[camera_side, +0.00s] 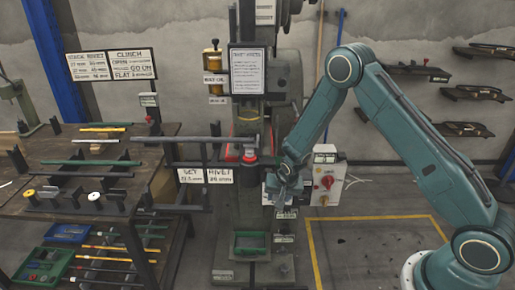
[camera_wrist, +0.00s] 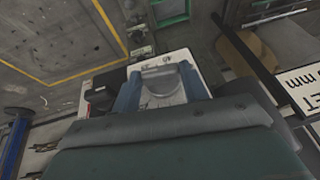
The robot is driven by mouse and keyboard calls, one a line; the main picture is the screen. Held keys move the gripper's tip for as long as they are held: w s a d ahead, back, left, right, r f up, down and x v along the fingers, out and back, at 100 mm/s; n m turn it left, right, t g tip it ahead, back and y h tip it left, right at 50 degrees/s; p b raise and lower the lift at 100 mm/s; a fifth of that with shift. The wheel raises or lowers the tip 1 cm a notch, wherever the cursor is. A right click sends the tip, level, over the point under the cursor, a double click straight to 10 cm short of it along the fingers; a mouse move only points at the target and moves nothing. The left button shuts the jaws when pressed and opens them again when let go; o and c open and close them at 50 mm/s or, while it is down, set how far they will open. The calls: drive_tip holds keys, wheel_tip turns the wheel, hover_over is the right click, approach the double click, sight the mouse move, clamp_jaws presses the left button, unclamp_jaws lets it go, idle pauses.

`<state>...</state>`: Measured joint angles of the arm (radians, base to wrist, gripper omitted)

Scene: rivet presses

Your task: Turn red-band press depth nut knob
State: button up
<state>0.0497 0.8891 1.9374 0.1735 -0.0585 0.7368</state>
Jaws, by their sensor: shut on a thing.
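The press (camera_side: 284,75) stands in the middle of the side view, with a red band (camera_side: 250,153) on a dark cylinder at its front. My gripper (camera_side: 283,190) is low at the press's right front, below the level of the red band. In the wrist view, my gripper's two blue-grey fingers are closed on the sides of a pale grey rounded part, which looks like the depth nut knob (camera_wrist: 163,82). In the side view the gripper hides this part. Its far side and any markings on it are not clear.
A control box (camera_side: 327,182) with a red switch stands right of the gripper. SET and RIVET signs (camera_side: 205,176) hang left of the press. A bench (camera_side: 75,170) with rods and tools fills the left. The yellow-lined floor (camera_side: 365,250) at right is open.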

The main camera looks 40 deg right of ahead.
drive_tip(key=o, duration=1)
drive_tip(key=shift+r, duration=0.1)
drive_tip(key=shift+v, duration=6.8)
drive_tip(key=shift+d, duration=0.1)
